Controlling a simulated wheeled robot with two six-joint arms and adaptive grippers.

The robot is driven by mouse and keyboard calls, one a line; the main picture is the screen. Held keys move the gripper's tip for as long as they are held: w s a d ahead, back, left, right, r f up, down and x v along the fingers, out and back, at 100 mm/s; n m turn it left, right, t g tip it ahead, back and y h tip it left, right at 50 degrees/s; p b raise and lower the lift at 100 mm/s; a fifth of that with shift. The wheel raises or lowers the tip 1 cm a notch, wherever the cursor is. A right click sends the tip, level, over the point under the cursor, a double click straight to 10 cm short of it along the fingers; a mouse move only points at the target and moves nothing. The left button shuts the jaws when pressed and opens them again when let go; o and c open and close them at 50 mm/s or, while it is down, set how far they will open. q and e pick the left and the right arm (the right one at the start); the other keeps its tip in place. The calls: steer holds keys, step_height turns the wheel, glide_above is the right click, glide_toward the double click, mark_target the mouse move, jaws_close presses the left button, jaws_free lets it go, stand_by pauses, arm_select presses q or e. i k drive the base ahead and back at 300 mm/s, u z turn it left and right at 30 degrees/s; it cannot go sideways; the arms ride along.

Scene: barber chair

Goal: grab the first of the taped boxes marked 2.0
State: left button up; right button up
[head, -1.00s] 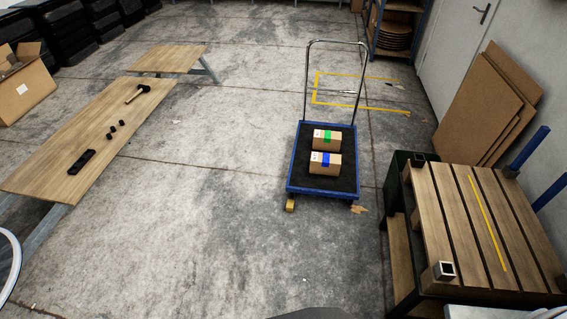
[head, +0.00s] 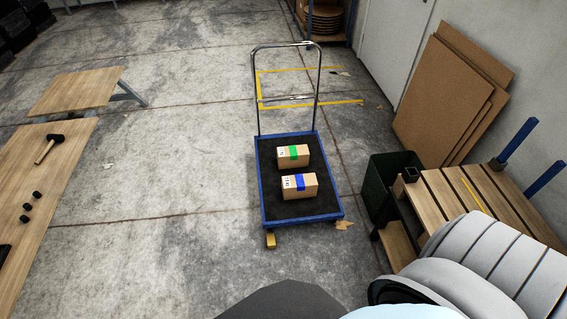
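Two taped cardboard boxes lie on a blue flatbed trolley (head: 265,190) with a dark mat and an upright metal handle. The farther box (head: 301,158) has green tape. The nearer box (head: 310,187) has blue tape. Each has a white label on its left end, too small to read for certain. The boxes are apart from each other. Neither of my grippers is in the head view; a pale rounded part of my own arm shows at the lower right, well short of the trolley.
Wooden tables (head: 40,200) with a hammer (head: 47,149) stand at the left. A slatted wooden bench (head: 447,204) and a dark green bin (head: 378,200) stand right of the trolley. Cardboard sheets (head: 440,115) lean on the wall.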

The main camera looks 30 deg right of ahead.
mark_target(304, 185)
steer(key=i, duration=3.2)
steer(key=z, duration=4.55)
steer(key=i, duration=0.5)
steer(key=u, duration=0.1)
